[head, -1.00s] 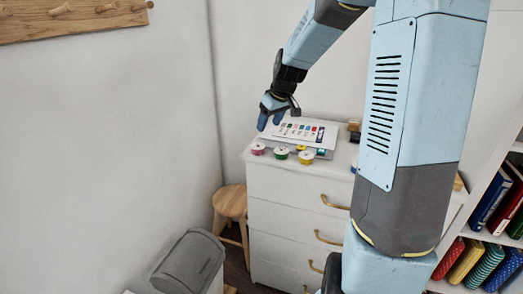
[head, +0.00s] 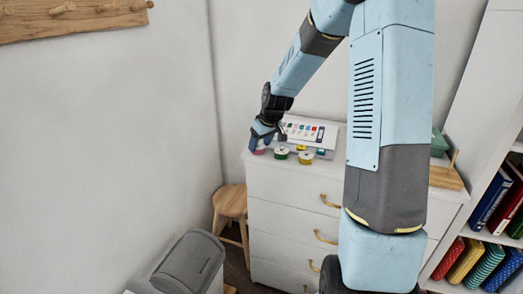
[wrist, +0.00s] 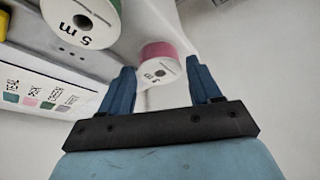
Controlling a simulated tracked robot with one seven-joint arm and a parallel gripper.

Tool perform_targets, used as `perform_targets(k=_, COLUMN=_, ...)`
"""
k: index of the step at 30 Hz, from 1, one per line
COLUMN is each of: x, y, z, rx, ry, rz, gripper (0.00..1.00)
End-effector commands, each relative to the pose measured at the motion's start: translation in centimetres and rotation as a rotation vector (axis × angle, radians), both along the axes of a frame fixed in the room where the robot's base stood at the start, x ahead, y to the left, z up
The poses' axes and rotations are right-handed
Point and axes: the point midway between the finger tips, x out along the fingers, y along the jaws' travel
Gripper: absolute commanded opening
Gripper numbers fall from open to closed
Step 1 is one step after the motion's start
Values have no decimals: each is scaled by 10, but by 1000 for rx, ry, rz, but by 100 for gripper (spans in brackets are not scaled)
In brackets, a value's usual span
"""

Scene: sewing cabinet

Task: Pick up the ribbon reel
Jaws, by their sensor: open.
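A pink ribbon reel (head: 259,152) sits at the left front of the white cabinet top, partly hidden by my gripper (head: 256,141). A green reel (head: 281,153) and a yellow reel (head: 305,158) stand to its right. In the wrist view, my gripper (wrist: 160,69) is open, with one finger at each side of the pink reel (wrist: 157,50), whose white face is marked "5 m". The green reel (wrist: 85,18) is at the upper left there, and a bit of the yellow reel (wrist: 4,22) shows at the left edge. I cannot tell whether the fingers touch the pink reel.
A printed colour card (head: 307,132) lies behind the reels on the cabinet (head: 290,190). A wooden stool (head: 229,203) and a grey-lidded bin (head: 190,262) stand at its left. A bookshelf (head: 480,236) is at the right.

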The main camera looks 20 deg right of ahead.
Motion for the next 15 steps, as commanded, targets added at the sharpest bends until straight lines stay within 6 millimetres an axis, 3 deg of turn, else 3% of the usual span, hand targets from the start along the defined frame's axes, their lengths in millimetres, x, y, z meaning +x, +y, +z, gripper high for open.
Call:
perform_targets(k=3, x=4, y=2, z=-12, rx=0, ry=0, rz=-1, gripper=63)
perform_targets(k=10, x=5, y=2, z=-13, rx=0, ry=-1, rz=-2, gripper=63)
perform_targets(k=15, x=5, y=1, z=-13, rx=0, ry=-1, rz=-2, gripper=49)
